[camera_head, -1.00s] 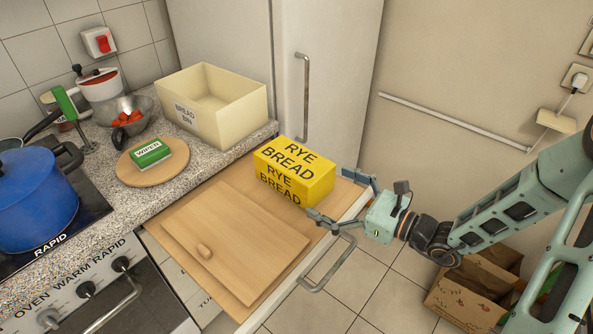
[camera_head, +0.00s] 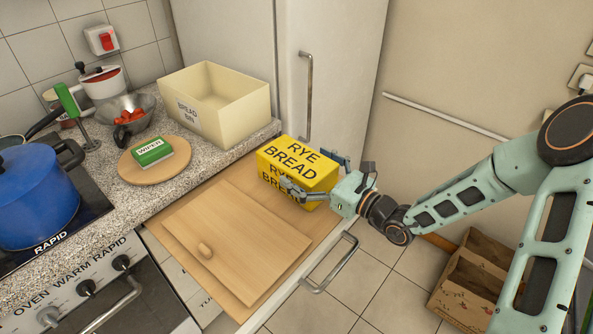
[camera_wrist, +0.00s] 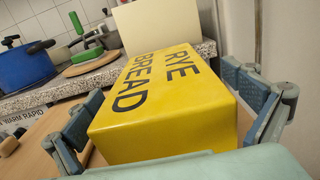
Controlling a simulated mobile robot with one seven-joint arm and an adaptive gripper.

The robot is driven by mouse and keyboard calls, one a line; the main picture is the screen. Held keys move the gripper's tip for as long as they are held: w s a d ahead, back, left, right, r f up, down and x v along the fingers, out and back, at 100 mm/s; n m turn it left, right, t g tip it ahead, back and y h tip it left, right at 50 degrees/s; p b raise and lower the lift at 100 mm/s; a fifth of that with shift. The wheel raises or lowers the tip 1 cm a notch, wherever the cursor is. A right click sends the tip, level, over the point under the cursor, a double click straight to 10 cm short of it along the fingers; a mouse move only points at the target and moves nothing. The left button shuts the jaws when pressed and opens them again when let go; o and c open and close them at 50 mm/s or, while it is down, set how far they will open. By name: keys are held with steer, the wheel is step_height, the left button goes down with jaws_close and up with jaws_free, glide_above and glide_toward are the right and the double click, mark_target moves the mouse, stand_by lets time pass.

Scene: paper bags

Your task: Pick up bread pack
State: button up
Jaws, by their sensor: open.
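The bread pack (camera_head: 291,163) is a yellow box with black RYE BREAD lettering. It rests on the wooden surface of the pulled-out drawer (camera_head: 326,226), near its back right corner. My gripper (camera_head: 314,174) is open, with one finger on the near side of the pack and the other on its far side. In the wrist view the bread pack (camera_wrist: 170,100) lies between the two spread fingers of my gripper (camera_wrist: 165,120). A small gap shows beside the right finger; contact on the left cannot be told.
A wooden board with a knob (camera_head: 232,238) lies left of the pack. An open cream bread bin (camera_head: 225,125) stands on the counter behind it. The drawer handle (camera_head: 330,264) juts out in front. Cardboard boxes (camera_head: 470,285) stand on the floor at right.

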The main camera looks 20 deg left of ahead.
steer(key=shift+w+a, duration=0.2)
steer(key=shift+a, duration=0.3)
steer(key=shift+c, duration=0.6)
steer(key=shift+r, duration=0.1)
steer(key=c, duration=1.5)
